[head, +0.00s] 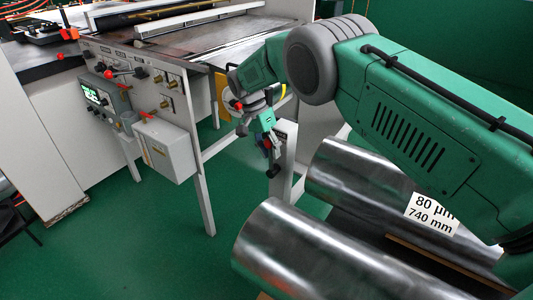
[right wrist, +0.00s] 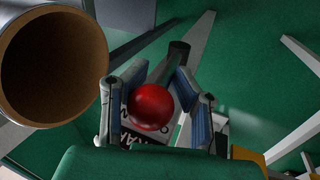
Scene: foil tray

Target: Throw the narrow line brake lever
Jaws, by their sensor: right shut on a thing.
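My right arm reaches in from the right over the foil rolls. Its gripper (head: 268,145) is at a grey post (head: 286,160) near the machine's right end. In the right wrist view, the two blue-padded fingers of my right gripper (right wrist: 165,105) are shut on a red ball knob (right wrist: 151,106), one finger on each side. A dark rod end (right wrist: 178,52) shows just beyond the knob. A white and black label plate (right wrist: 140,134) lies below, partly hidden by the fingers, and its words cannot be read. My left gripper is not in view.
Two shiny foil rolls (head: 310,250) lie beneath my right arm, one with an 80 µm label (head: 432,212). The machine's panel (head: 130,75) carries other red handles, and a grey box (head: 163,150) hangs there. A roll's hollow core (right wrist: 50,65) is close to my right gripper. Green floor is clear between.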

